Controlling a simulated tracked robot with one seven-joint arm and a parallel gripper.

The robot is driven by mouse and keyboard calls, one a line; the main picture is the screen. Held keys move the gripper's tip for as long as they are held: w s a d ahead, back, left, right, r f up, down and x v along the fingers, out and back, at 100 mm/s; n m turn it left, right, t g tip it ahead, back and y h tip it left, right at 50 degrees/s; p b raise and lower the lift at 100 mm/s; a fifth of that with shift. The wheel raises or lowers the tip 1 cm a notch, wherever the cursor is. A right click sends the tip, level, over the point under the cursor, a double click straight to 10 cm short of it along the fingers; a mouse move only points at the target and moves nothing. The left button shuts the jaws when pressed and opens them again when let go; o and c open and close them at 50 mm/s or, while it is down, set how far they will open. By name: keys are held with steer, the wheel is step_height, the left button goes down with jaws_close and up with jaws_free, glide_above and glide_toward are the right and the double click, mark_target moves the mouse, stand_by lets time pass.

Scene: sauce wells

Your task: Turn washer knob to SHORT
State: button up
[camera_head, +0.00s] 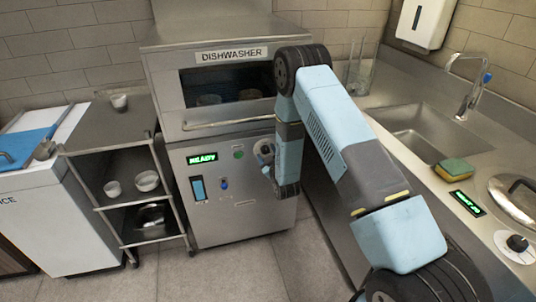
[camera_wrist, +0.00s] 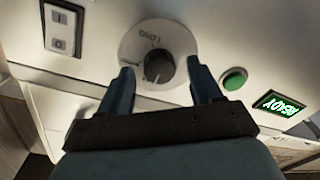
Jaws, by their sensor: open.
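The dark round washer knob (camera_wrist: 158,64) sits on a pale dial plate (camera_wrist: 135,40) on the dishwasher (camera_head: 225,222) front. In the wrist view the plate appears upside down; LONG is readable above the knob and a smaller word at its left is too blurred to read. A small light mark shows at the knob's lower edge. My gripper (camera_wrist: 160,72) is open, one finger on each side of the knob, with gaps visible, not closed on it. In the head view my gripper (camera_head: 266,158) is at the dial and partly hides it; the knob is hard to make out there.
A green button (camera_wrist: 234,79) and a READY display (camera_wrist: 283,105) are beside the dial; a rocker switch (camera_wrist: 62,28) is on its other side. A shelf rack (camera_head: 107,160) with bowls stands left. The sink counter (camera_head: 430,165) is right. The floor in front is clear.

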steer(key=shift+w+a, duration=0.1)
steer(key=shift+w, duration=0.2)
